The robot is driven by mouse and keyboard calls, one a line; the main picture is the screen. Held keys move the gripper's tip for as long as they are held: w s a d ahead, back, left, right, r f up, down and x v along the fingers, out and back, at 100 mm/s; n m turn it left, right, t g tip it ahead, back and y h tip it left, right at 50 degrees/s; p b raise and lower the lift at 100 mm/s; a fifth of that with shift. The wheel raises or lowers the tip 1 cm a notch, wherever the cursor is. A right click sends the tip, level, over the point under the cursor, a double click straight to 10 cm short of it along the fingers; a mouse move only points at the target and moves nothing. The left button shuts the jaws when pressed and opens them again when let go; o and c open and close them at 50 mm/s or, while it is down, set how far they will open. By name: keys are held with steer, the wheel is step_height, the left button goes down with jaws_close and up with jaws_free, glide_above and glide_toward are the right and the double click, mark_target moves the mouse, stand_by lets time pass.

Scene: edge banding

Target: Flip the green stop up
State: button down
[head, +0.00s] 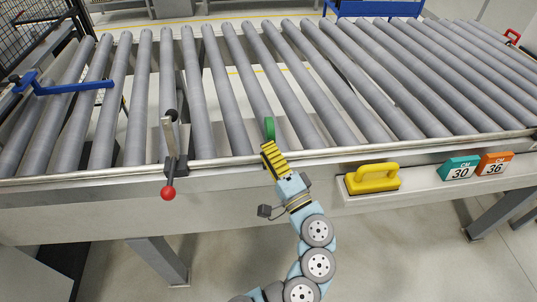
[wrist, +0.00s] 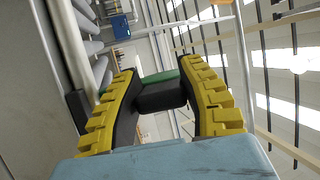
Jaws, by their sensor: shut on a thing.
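The green stop (head: 269,127) is at the near rail of the roller conveyor, around the middle of the head view. Its green end shows just beyond my fingertips and rises beside the rollers. My gripper (head: 268,148) has its yellow ribbed fingers closed at the stop. In the wrist view, the fingers are shut on a black part of the stop, with its green part (wrist: 160,76) behind. The fingers hide the stop's lower part and its mount, so I cannot tell its exact tilt.
A lever with a red knob (head: 168,191) stands on the rail to the left. A blue arm (head: 62,88) crosses the left rollers. The rollers are bare.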

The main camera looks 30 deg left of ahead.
steer(key=shift+f, duration=0.1)
stand_by(0.3)
steer(key=c, duration=0.6)
jaws_free()
steer(key=shift+a, duration=0.15)
steer(key=shift+o, duration=0.2)
steer(key=v, duration=1.2)
